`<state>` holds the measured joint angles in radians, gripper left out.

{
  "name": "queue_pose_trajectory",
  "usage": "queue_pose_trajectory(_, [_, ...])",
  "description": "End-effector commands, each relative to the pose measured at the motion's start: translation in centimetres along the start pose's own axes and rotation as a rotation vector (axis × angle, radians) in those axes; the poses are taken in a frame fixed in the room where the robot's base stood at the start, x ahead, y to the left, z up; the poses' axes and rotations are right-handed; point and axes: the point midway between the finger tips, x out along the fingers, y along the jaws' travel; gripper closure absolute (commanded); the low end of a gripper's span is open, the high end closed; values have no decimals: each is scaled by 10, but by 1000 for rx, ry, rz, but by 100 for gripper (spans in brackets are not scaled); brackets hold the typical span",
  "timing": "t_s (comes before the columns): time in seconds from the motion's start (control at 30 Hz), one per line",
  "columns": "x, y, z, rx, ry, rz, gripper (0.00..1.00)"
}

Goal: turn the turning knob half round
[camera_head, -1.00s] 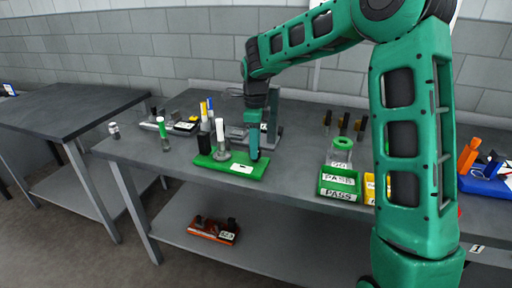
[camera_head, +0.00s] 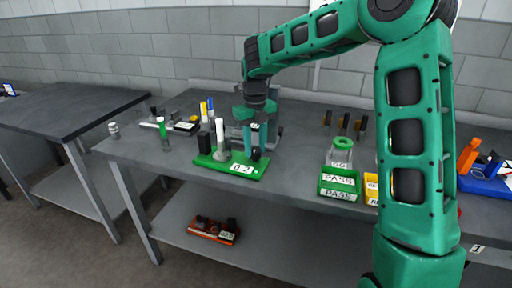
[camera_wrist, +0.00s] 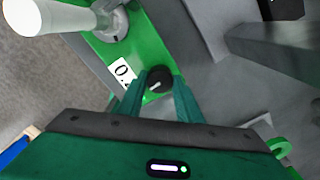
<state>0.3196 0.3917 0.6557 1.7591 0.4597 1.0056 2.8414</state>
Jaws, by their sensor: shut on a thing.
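The turning knob (camera_wrist: 158,79) is a round black knob with a pale pointer line, on a green base plate (camera_wrist: 103,52). In the head view the knob (camera_head: 256,153) shows small and dark at the plate's right end. My gripper (camera_wrist: 157,90) has one finger on each side of the knob and is shut on it. In the head view my gripper (camera_head: 255,148) points down over that end of the plate. A white label with dark digits (camera_wrist: 123,73) lies beside the knob. The pointer's exact angle is hard to read.
A tall white-topped handle (camera_head: 220,138) and a dark block (camera_head: 204,140) stand on the plate's left part. A grey stand (camera_head: 275,125) is close behind. Bench between plate and bins is clear.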

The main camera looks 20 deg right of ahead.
Motion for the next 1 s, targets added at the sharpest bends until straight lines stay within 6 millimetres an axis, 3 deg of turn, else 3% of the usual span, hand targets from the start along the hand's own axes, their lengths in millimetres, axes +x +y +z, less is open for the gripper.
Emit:
queue_pose_trajectory(0.4, [0,2,1,157,-2,2,90])
queue_pose_trajectory(0.9, [0,2,1,171,-1,2,90])
queue_pose_trajectory(0.93, [0,2,1,171,-1,2,63])
queue_pose_trajectory(1.0, [0,2,0,172,0,2,49])
